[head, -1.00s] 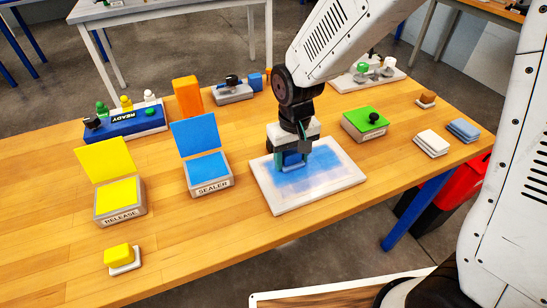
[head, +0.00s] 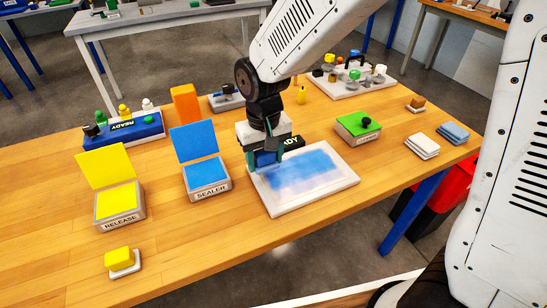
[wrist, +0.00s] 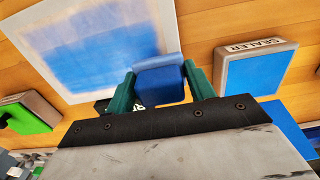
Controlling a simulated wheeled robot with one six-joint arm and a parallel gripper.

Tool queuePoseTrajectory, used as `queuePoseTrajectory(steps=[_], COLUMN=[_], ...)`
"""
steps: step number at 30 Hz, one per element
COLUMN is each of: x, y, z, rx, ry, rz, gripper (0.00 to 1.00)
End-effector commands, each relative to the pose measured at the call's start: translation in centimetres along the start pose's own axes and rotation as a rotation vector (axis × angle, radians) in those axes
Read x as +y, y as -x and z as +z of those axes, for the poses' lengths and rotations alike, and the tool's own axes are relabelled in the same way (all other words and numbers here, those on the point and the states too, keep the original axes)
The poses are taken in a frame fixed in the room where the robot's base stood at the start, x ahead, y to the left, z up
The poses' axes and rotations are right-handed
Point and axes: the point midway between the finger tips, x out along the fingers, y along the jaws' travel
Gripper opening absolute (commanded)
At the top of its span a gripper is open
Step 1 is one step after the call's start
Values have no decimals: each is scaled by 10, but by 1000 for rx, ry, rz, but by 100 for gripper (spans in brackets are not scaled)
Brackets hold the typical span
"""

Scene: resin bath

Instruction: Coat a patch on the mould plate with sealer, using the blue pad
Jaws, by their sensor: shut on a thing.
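The white mould plate (head: 340,192) lies flat on the table, with a blue sealer patch (head: 300,172) over much of its top. The patch has soft, uneven edges; it also shows in the wrist view (wrist: 90,50). My gripper (head: 264,160) is at the plate's far left corner, shut on the blue pad (wrist: 160,80). In the wrist view the pad sits between the green fingers, at the plate's edge. I cannot tell whether the pad touches anything. The sealer box (head: 209,186) stands left of the plate, its lid up and its blue face showing.
The yellow release box (head: 120,207) stands open farther left, with a yellow pad (head: 119,259) in front. A green-topped box (head: 358,127) is right of the plate. The table's front is mostly clear.

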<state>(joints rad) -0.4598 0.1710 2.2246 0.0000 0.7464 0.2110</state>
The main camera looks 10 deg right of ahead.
Motion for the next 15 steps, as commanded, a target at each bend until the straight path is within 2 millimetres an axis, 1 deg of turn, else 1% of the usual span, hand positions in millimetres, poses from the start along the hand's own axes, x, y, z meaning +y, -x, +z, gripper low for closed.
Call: queuePoseTrajectory(steps=[1,9,15], x=[0,4,5], y=[6,30,43], z=[0,-1,0], rx=[3,3,1], ry=[-1,-5,-7], rz=[-1,-1,0], gripper=[25,25,25])
